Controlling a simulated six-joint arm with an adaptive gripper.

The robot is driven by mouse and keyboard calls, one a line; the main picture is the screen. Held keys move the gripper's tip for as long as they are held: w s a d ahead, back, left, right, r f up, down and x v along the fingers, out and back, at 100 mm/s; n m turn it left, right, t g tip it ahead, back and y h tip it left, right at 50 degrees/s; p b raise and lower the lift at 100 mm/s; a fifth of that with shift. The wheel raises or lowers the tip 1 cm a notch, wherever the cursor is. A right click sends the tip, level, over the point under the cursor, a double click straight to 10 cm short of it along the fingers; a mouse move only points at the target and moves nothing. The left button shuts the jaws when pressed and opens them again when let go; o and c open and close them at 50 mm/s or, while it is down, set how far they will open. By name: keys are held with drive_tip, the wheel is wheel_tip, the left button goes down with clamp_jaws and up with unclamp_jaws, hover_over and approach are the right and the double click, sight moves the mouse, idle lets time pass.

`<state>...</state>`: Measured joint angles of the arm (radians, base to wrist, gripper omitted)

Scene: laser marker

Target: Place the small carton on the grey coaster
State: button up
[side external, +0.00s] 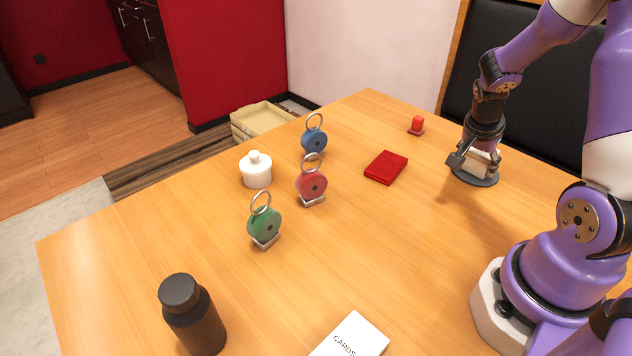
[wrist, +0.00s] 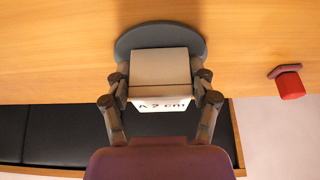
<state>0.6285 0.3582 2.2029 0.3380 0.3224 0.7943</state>
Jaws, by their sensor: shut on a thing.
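The small carton (wrist: 158,68) is a pale box with dark lettering on one face. The grey coaster (wrist: 128,42) is a round dark grey disc on the table. In the side external view the carton (side external: 475,164) is over the coaster (side external: 487,182), partly hidden by my gripper (side external: 472,160). In the wrist view my gripper (wrist: 160,92) has one finger on each side of the carton and is shut on it. The carton overlaps the coaster in both views; I cannot tell whether its underside touches it.
A red box (side external: 386,168) and a red-topped button or stamp (side external: 417,125) lie left of the coaster.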

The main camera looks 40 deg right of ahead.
drive_tip(key=shift+f, duration=0.1)
drive_tip(key=o, duration=1.2)
drive_tip(key=shift+c, duration=0.2)
drive_tip(key=shift+a+r, duration=0.15)
drive_tip(key=shift+r, duration=0.35)
drive_tip(key=a+v, duration=0.1)
drive_tip(key=v, duration=1.1)
drive_tip(key=a+r+n+t+y, duration=0.2)
drive_tip(key=a+n, duration=0.7)
drive_tip(key=a+r+n+t+y, duration=0.2)
drive_tip(key=a+n+t, duration=0.1)
drive_tip(key=a+n, duration=0.6)
drive_tip(key=shift+a+t+y, duration=0.15)
drive_tip(key=shift+t+y, duration=0.15)
drive_tip(key=shift+w, duration=0.15)
